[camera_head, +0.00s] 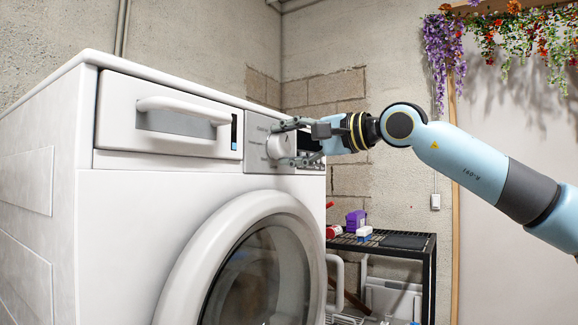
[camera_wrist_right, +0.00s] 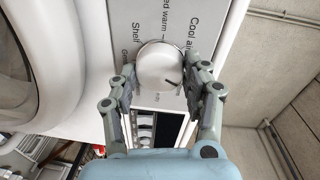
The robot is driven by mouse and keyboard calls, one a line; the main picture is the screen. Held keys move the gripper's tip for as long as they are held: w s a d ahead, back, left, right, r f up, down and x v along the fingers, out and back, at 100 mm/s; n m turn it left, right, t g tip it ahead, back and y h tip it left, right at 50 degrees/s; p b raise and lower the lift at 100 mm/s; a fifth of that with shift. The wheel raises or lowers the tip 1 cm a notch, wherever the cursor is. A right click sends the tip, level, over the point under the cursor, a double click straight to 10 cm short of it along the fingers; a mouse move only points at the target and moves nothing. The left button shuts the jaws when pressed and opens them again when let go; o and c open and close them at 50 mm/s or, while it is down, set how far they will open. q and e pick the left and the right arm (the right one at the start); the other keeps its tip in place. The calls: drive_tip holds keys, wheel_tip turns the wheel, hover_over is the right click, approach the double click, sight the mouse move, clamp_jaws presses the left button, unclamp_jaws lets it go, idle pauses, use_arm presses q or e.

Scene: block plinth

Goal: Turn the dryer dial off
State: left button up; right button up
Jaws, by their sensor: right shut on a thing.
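The white front-loading dryer (camera_head: 120,215) fills the left of the head view. Its round white dial (camera_head: 276,147) sits on a grey panel right of the drawer. In the wrist view the dial (camera_wrist_right: 158,64) shows a short dark mark toward its lower right. Printed words around it include "Cool air" and "Shelf"; other labels are partly cut off or too small to read. My right gripper (camera_head: 284,144) comes in from the right, with one finger above and one below the dial. It is shut on the dial, fingers at its opposite sides. My left gripper is out of view.
The drawer handle (camera_head: 182,109) sticks out left of the dial. The round door (camera_head: 185,265) bulges below. A dark panel with buttons (camera_wrist_right: 158,127) is beside the dial. A black metal rack (camera_head: 410,255) stands behind on the right, under my right arm.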

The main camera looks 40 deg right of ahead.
drive_tip(key=shift+f+n+b, duration=0.4)
drive_tip(key=shift+n+b, duration=0.3)
drive_tip(key=shift+n, duration=0.1)
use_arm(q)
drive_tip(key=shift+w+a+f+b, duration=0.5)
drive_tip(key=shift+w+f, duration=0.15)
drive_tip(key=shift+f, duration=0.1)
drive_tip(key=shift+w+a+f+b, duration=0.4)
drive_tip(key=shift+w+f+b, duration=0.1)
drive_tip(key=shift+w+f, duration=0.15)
use_arm(e)
drive_tip(key=shift+r+n+h, duration=0.2)
drive_tip(key=shift+n+h, duration=0.1)
drive_tip(key=shift+n, duration=1.3)
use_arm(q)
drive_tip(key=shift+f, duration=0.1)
use_arm(e)
drive_tip(key=shift+a, duration=0.1)
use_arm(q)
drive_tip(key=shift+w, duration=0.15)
use_arm(e)
drive_tip(key=shift+r, duration=0.1)
drive_tip(key=o, duration=1.2)
drive_tip(key=shift+c, duration=0.2)
drive_tip(key=shift+r, duration=0.1)
wheel_tip(320, 180, up, 10)
